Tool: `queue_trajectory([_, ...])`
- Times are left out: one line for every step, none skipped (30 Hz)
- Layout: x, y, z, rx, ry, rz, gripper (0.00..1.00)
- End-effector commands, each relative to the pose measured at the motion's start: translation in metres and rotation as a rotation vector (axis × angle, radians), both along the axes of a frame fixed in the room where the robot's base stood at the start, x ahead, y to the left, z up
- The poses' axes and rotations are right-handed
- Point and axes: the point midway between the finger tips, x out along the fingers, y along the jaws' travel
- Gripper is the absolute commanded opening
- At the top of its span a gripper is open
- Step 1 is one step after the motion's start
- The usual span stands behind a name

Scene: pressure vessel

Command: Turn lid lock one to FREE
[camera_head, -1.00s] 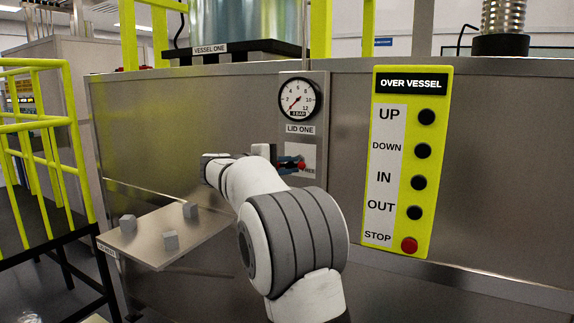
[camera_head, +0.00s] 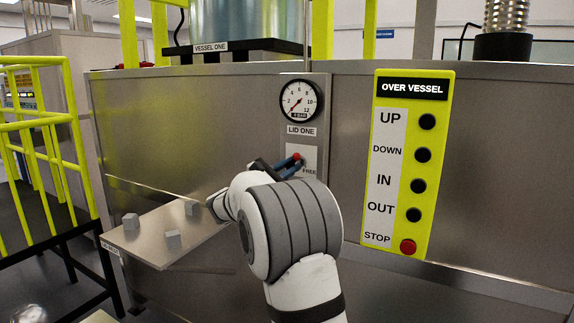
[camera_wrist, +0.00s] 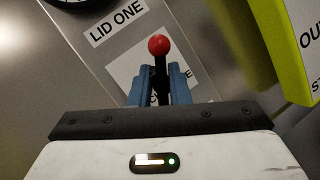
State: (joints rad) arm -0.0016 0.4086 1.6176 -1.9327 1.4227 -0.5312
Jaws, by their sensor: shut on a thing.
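The lid lock one lever, a black stem with a red ball end (camera_head: 297,156), is on the panel under the LID ONE label (camera_head: 301,130). A white plate (camera_head: 309,160) behind it reads FREE at its right; the rest of its text is hidden. My gripper (camera_head: 290,168) is at the lever, its blue fingers shut on it. In the wrist view the red ball (camera_wrist: 158,45) stands above the two blue fingers of my gripper (camera_wrist: 160,85), with the stem between them. The lever points up and left of the FREE word in the head view.
A pressure gauge (camera_head: 301,100) is above the label. A yellow OVER VESSEL button panel (camera_head: 442,160) is to the right. A shelf with several grey cubes (camera_head: 150,242) juts out at the left, near my arm. Yellow railings (camera_head: 50,130) stand further left.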

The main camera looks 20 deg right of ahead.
Motion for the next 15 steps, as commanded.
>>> queue_trajectory([-0.0015, -0.0039, -0.0084, -0.019, 0.052, -0.010, 0.00])
queue_trajectory([-0.0016, -0.0040, -0.0084, -0.035, 0.073, -0.011, 0.00])
queue_trajectory([-0.0016, -0.0041, -0.0083, -0.058, 0.102, -0.011, 0.00])
queue_trajectory([-0.0018, -0.0043, -0.0086, -0.074, 0.123, -0.011, 0.00])
queue_trajectory([-0.0018, -0.0042, -0.0083, -0.091, 0.144, -0.011, 0.00])
queue_trajectory([-0.0018, -0.0044, -0.0083, -0.111, 0.171, -0.011, 0.00])
queue_trajectory([-0.0019, -0.0043, -0.0084, -0.127, 0.190, -0.011, 0.00])
queue_trajectory([-0.0019, -0.0043, -0.0085, -0.141, 0.210, -0.011, 0.00])
queue_trajectory([-0.0020, -0.0044, -0.0083, -0.160, 0.233, -0.011, 0.00])
queue_trajectory([-0.0019, -0.0043, -0.0082, -0.174, 0.250, -0.011, 0.00])
queue_trajectory([-0.0020, -0.0046, -0.0085, -0.186, 0.268, -0.012, 0.00])
queue_trajectory([-0.0022, -0.0046, -0.0084, -0.203, 0.288, -0.011, 0.00])
queue_trajectory([-0.0022, -0.0047, -0.0083, -0.215, 0.302, -0.011, 0.00])
queue_trajectory([-0.0022, -0.0049, -0.0083, -0.225, 0.316, -0.011, 0.00])
queue_trajectory([-0.0023, -0.0050, -0.0083, -0.239, 0.333, -0.012, 0.00])
